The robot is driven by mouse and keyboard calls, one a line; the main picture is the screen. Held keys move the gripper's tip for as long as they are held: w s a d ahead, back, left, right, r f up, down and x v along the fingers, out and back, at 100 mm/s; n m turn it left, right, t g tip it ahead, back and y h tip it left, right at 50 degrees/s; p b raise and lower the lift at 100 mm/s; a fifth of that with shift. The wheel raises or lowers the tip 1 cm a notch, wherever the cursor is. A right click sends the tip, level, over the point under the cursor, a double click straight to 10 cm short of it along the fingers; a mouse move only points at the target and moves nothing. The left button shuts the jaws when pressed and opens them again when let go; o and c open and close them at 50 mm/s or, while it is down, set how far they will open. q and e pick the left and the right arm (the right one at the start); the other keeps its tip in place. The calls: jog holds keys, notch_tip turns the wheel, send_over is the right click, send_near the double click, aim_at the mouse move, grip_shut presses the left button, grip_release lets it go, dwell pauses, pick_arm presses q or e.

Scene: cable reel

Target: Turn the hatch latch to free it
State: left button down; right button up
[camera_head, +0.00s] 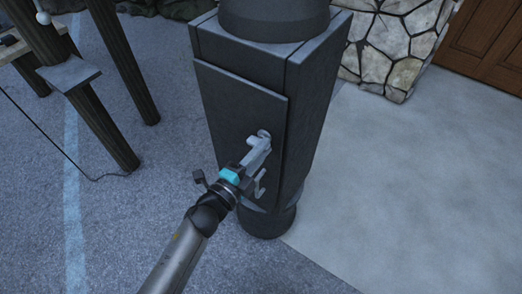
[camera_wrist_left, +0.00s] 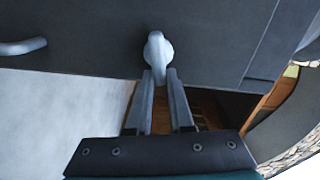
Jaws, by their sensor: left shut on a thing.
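The hatch (camera_head: 232,108) is a flat dark grey panel on the front of a dark grey pillar, and it sits against the pillar. The pale grey latch (camera_head: 264,134) is on the hatch's right side; its rounded head (camera_wrist_left: 157,46) shows in the left wrist view. My left gripper (camera_head: 261,147) comes from below and is shut on the latch. In the left wrist view its two fingers (camera_wrist_left: 159,80) lie on either side of the latch's lower part and hide some of it. My right gripper is in neither view.
A pale bar handle (camera_head: 260,184) sticks out of the hatch below the latch; it also shows in the left wrist view (camera_wrist_left: 22,46). A wooden-legged table (camera_head: 95,110) with a thin dark cable stands at left. Open paving lies right of the pillar, before a stone wall (camera_head: 392,50).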

pick_arm(q)
jog(key=shift+f+m+b, duration=0.3)
jog(key=shift+m+b, duration=0.15)
jog(key=shift+m, duration=0.65)
jog(key=c, duration=0.8)
grip_release()
jog(key=v, duration=1.5)
jog(key=shift+s, duration=0.1)
